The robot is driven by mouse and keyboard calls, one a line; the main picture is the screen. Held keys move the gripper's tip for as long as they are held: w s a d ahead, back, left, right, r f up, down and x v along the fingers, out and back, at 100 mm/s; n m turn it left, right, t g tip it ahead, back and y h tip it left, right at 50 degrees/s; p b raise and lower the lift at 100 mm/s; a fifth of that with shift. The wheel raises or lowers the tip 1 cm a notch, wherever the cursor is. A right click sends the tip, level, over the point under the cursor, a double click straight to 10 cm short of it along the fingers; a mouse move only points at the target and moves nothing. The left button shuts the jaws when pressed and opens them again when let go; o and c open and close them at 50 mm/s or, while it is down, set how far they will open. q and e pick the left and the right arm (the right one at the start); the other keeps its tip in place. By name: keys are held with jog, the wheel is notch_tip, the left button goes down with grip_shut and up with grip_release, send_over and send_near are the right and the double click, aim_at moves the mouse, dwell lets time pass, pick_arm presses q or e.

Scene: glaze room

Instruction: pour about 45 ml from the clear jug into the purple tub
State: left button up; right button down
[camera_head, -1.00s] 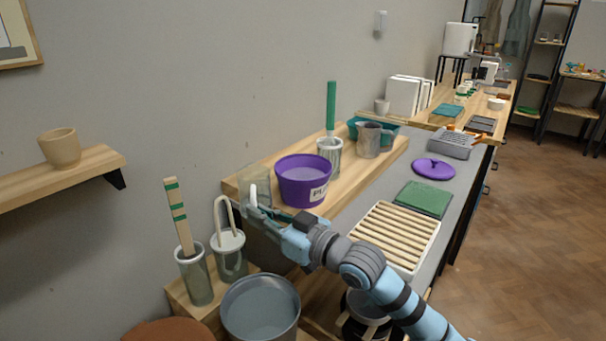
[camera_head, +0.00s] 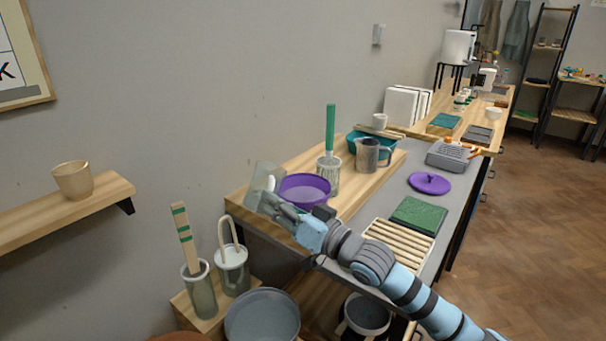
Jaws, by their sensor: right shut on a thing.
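The clear jug (camera_head: 262,174) is in my right gripper (camera_head: 269,196), at the left side of the purple tub. The gripper is shut on the jug. The jug is tilted, its upper end leaning right toward the tub. No stream of liquid can be made out, and the level in the jug cannot be told. The purple tub (camera_head: 318,191) stands upright on the raised wooden shelf. My left gripper is not in view.
Behind the tub stand a cup with a green-handled brush (camera_head: 329,168), a grey jug (camera_head: 371,154) and a teal tray (camera_head: 355,140). A purple lid (camera_head: 429,183), a green pad (camera_head: 412,214) and a slatted rack (camera_head: 398,240) lie on the counter. Below left are tool-filled canisters (camera_head: 200,290) and a bucket (camera_head: 262,318).

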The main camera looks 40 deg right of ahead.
jog(key=d+r+m+p, duration=0.1)
jog(key=m+p, duration=0.1)
jog(key=m, duration=0.1)
jog(key=d+r+m+t+h+p, duration=0.1)
jog(key=m+p, duration=0.2)
jog(key=d+r+m+t+h+p, duration=0.1)
jog(key=m+p, duration=0.1)
jog(key=p, duration=0.1)
jog(key=shift+d+m, duration=0.2)
jog(key=shift+m, duration=0.2)
jog(key=shift+d+f+m+h+p, duration=0.1)
jog(key=shift+d+m+h+p, duration=0.15)
jog(key=shift+m, duration=0.4)
jog(key=shift+d+f+m+h+p, duration=0.1)
jog(key=shift+m+h+p, duration=0.1)
jog(key=shift+m, duration=0.45)
jog(key=shift+d+t, duration=0.3)
